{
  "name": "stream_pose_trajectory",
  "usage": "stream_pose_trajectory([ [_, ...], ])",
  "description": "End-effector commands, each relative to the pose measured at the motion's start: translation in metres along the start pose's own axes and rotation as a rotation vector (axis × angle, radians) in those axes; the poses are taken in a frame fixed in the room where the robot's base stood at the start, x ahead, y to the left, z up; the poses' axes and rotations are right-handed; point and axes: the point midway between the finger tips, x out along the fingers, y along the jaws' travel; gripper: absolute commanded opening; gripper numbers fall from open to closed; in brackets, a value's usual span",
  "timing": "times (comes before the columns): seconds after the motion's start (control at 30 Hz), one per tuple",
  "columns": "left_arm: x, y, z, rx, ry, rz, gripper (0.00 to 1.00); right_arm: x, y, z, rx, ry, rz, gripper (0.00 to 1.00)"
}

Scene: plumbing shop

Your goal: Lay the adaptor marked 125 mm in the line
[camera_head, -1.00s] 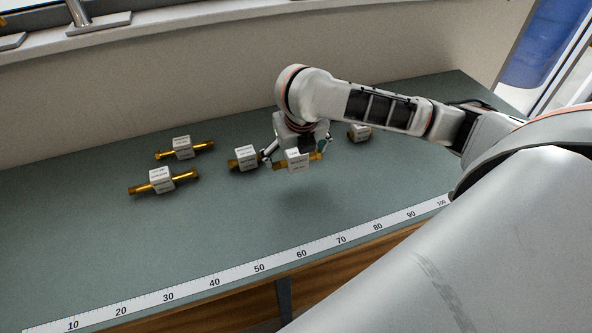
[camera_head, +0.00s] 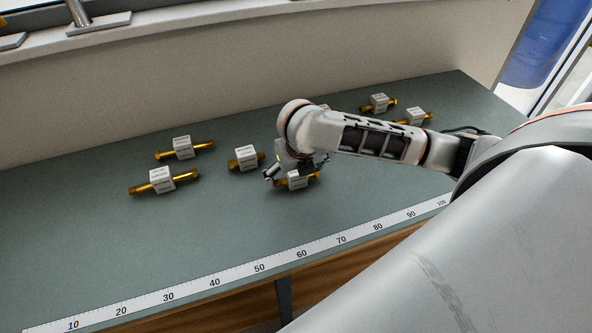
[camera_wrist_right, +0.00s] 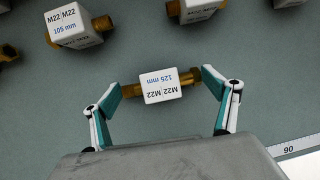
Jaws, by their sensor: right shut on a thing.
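The adaptor marked 125 mm, a white block with M22 labels and brass ends, shows in the right wrist view (camera_wrist_right: 161,86) and the head view (camera_head: 297,181). My right gripper (camera_wrist_right: 160,83) is shut on it, with one finger at each brass end. In the head view my right gripper (camera_head: 295,174) holds it low over the green bench, behind the ruler strip (camera_head: 260,268). I cannot tell whether it touches the bench. My left gripper is not in view.
Other white-block adaptors lie on the bench, two at the left (camera_head: 161,180), one just left of my gripper (camera_head: 246,158), and some behind my arm (camera_head: 379,103). One in the wrist view (camera_wrist_right: 73,26) reads 105 mm. The bench front near the ruler is clear.

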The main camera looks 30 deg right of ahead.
Motion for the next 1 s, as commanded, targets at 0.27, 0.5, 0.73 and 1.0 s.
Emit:
stream_pose_trajectory([
  [0.27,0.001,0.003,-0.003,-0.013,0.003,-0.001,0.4,0.0,0.0,0.0,0.0,0.0,-0.001,1.0],
  [0.5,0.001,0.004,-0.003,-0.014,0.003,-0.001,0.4,-0.009,0.0,0.003,-0.002,-0.003,0.0,1.0],
  [0.73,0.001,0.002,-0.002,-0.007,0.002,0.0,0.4,-0.053,-0.001,0.004,-0.004,-0.008,0.0,1.0],
  [1.0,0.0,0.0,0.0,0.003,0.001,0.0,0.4,-0.097,0.0,0.003,-0.003,-0.006,0.0,1.0],
])
